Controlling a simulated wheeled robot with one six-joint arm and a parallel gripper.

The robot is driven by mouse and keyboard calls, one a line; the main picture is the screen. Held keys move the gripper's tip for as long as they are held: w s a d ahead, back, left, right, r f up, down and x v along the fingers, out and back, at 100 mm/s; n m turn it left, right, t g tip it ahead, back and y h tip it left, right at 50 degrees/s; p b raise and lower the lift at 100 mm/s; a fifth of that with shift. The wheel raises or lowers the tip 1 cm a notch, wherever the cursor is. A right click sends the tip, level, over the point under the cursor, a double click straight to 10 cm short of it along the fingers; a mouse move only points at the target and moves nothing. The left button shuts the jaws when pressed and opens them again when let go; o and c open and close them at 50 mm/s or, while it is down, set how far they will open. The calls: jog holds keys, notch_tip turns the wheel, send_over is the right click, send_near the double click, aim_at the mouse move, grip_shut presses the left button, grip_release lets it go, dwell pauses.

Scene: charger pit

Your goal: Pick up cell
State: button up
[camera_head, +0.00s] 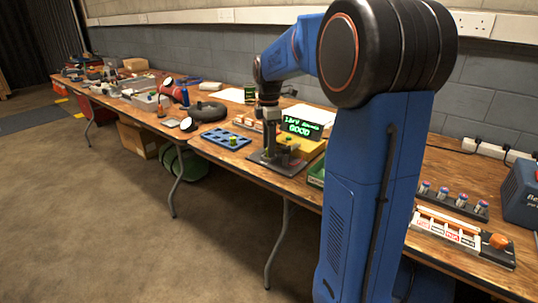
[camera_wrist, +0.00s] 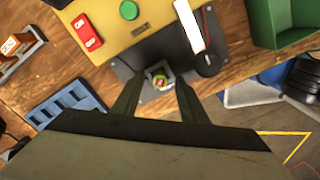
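In the head view my gripper (camera_head: 268,146) hangs over the tester's base, and the tester's display (camera_head: 302,127) glows green with "GOOD". The cell in the holder is largely hidden there.
A green bin (camera_wrist: 284,22) stands right of the tester. A rack of several cells (camera_head: 450,200) is at the right.

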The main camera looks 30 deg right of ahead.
grip_shut()
